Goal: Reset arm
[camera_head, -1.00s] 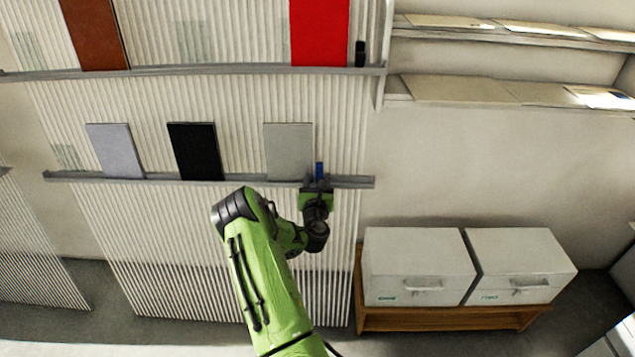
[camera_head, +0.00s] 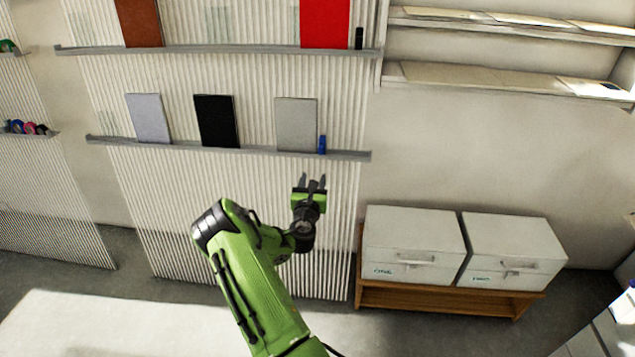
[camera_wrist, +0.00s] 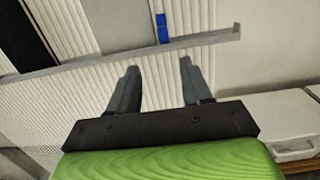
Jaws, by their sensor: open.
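My green arm reaches up from the bottom of the head view. My gripper (camera_head: 313,184) is open and empty in front of the ribbed wall panel, below the lower shelf ledge (camera_head: 230,150). In the wrist view both fingers of my gripper (camera_wrist: 160,82) stand apart with only the panel between them. A small blue object (camera_head: 322,144) stands on the right part of the ledge, just above the gripper and apart from it. It also shows in the wrist view (camera_wrist: 162,28), beyond the fingers.
Lilac (camera_head: 149,118), black (camera_head: 217,121) and grey (camera_head: 296,124) panels lean on the ledge. Two white boxes (camera_head: 412,240) (camera_head: 512,250) sit on a wooden bench (camera_head: 440,297) to the right. Wall shelves (camera_head: 500,79) hang at the upper right. Open floor lies at the lower left.

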